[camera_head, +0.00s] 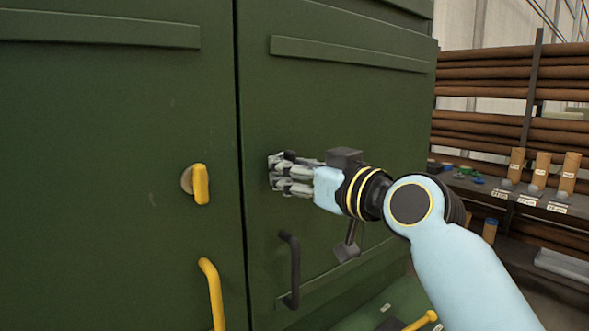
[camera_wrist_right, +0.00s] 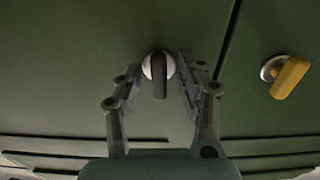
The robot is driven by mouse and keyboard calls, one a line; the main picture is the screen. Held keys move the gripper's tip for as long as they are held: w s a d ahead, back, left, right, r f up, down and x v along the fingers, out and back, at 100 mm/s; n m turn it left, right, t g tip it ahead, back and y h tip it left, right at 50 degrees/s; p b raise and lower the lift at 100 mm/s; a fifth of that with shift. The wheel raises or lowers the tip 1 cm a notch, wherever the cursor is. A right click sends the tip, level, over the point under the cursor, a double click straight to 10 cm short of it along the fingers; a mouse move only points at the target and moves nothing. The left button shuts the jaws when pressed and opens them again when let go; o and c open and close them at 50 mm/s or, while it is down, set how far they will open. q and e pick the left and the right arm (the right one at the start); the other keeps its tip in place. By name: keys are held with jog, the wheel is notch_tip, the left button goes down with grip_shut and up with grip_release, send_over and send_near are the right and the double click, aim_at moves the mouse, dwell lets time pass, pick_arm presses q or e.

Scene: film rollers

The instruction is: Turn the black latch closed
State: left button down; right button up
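The black latch (camera_wrist_right: 160,82) is a short dark bar on a round silver base, set on the green cabinet door (camera_head: 340,105). In the right wrist view the bar points down the picture, in line with the gripper. My right gripper (camera_wrist_right: 164,72) is open, with one finger on each side of the latch and a small gap visible on both sides. In the head view the right gripper (camera_head: 275,172) is at the door and mostly hides the latch. My left gripper is not in view.
A yellow latch (camera_head: 201,184) sits on the left door, with a yellow handle (camera_head: 213,292) below it. A black handle (camera_head: 293,270) is on the right door below my gripper. A rack with brown rollers (camera_head: 485,75) stands at the right.

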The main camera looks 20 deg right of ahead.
jog(key=v, duration=1.2)
jog(key=shift+r, duration=0.1)
